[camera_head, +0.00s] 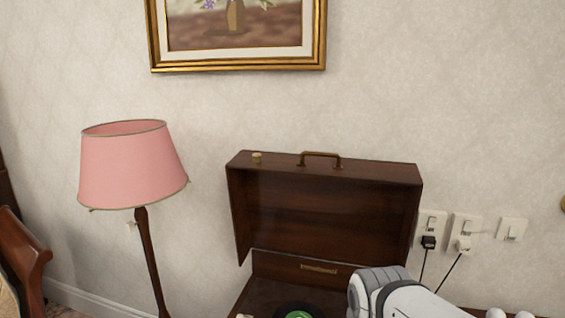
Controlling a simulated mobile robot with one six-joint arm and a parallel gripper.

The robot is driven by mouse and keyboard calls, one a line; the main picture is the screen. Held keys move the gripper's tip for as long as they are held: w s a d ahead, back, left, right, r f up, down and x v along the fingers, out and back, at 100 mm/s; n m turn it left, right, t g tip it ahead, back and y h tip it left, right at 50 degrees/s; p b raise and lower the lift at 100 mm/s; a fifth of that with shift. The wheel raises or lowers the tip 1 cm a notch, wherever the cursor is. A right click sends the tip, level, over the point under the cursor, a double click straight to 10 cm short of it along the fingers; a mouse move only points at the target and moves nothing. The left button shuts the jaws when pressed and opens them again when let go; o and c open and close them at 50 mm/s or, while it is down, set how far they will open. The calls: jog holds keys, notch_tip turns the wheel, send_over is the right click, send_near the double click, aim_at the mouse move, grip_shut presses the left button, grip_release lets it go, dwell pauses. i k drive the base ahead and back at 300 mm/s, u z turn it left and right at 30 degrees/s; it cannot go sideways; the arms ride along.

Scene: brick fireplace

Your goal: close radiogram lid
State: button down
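The radiogram lid (330,215) is dark brown wood and stands raised, wide open, near the wall. My white and grey arm comes in at the bottom right, in front of the radiogram's right side. My gripper's fingers are not visible in this view.
A floor lamp with a pink shade (130,168) stands left of the radiogram. A wooden chair part (22,262) is at the far left. Sockets with two plugs (445,232) and cords are on the wall at right. A framed picture (237,66) hangs above.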

aim_at(321, 206)
jog(key=z, duration=1.5)
jog(key=k, duration=0.8)
jog(key=u, duration=0.7)
jog(key=i, duration=1)
jog(key=u, duration=0.1)
